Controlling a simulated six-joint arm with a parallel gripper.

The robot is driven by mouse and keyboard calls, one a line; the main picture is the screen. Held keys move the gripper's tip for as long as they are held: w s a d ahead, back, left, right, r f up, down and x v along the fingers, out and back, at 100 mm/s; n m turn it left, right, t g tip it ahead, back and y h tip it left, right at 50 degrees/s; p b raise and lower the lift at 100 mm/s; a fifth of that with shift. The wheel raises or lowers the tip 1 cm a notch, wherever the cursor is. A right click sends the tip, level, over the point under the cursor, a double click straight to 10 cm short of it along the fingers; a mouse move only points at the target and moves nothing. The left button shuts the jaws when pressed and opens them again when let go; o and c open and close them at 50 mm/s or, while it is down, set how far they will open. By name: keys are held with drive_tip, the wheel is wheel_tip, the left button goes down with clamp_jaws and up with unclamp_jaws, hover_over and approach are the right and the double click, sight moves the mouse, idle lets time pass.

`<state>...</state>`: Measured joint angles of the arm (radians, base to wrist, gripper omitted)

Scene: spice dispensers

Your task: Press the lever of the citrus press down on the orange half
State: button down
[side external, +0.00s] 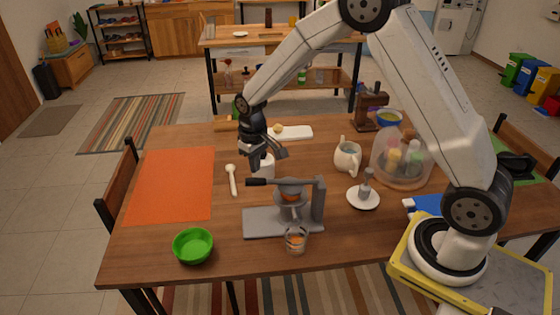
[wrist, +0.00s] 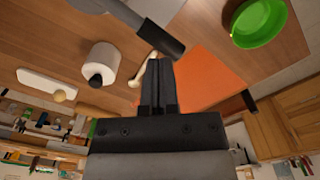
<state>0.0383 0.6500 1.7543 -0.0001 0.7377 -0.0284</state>
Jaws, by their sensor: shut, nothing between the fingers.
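The grey citrus press (side external: 316,208) stands on the wooden table. Its lever reaches left, looking roughly level, and ends in a black handle (side external: 258,182). The orange half (side external: 291,198) is partly visible beneath the lever's pressing part. My gripper (side external: 264,152) is shut and empty, above and behind the handle in the side view. In the wrist view, the shut fingertips (wrist: 158,63) appear just below the black handle end (wrist: 165,42); I cannot tell whether they touch it. The orange half is out of the wrist view.
A glass (side external: 296,240) stands in front of the press, and a green bowl (side external: 193,246) is front left. A white cylinder (side external: 263,169) stands close behind the handle. A white spoon (side external: 233,180) and orange mat (side external: 172,185) lie left. A pitcher (side external: 347,157) stands right.

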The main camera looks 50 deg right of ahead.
drive_tip(key=shift+f, duration=0.8)
drive_tip(key=shift+f, duration=0.35)
drive_tip(key=shift+f, duration=0.1)
idle(0.4)
idle(0.6)
drive_tip(key=shift+r, duration=3.1)
drive_tip(key=shift+s, duration=0.1)
